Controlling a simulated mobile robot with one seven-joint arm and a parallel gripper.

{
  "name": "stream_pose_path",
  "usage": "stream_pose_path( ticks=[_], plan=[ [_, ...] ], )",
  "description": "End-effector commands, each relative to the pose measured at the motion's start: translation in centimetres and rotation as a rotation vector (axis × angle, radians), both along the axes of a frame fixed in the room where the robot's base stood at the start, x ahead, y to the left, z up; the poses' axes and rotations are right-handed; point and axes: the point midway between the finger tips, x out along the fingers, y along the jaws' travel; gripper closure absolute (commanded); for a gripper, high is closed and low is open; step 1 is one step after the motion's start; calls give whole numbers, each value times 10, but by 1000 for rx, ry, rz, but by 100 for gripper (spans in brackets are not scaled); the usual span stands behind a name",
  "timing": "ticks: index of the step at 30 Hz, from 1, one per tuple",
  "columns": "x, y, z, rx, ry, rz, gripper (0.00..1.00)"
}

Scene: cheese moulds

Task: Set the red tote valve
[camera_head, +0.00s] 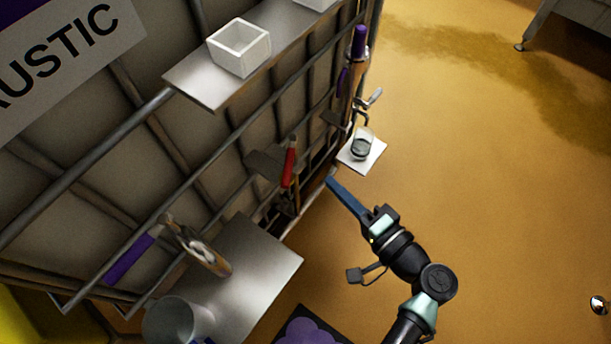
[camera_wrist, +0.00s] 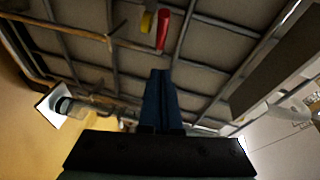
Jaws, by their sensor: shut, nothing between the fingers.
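The red valve handle (camera_head: 289,166) points up and down on the side of the caged tote (camera_head: 150,150) in the head view. In the wrist view the red handle (camera_wrist: 163,30) hangs near the top, with a yellow piece (camera_wrist: 146,22) just left of it. My gripper (camera_head: 331,182) is shut and empty, its long blue fingers pointing at the tote cage, to the right of and a little below the red handle. In the wrist view my shut fingertips (camera_wrist: 161,74) are below the red handle, apart from it in the picture. The valve body is partly hidden by cage bars.
A glass jar (camera_head: 362,144) stands on a small white plate (camera_head: 352,161) just above my fingers. Purple handles (camera_head: 359,42) show above and lower left (camera_head: 128,261). A white box (camera_head: 239,55) sits on the upper shelf. A metal shelf (camera_head: 262,262) is below. Open floor lies right.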

Motion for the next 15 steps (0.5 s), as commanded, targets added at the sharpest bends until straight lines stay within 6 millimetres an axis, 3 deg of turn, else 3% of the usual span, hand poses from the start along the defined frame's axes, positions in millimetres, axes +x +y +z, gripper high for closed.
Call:
stream_pose_path(
  ticks=[5, 9, 15],
  plan=[
    [27, 25, -6, 0, 1, 4, 100],
    [27, 45, -10, 0, 2, 2, 100],
    [29, 58, -12, 0, 1, -1, 100]
  ],
)
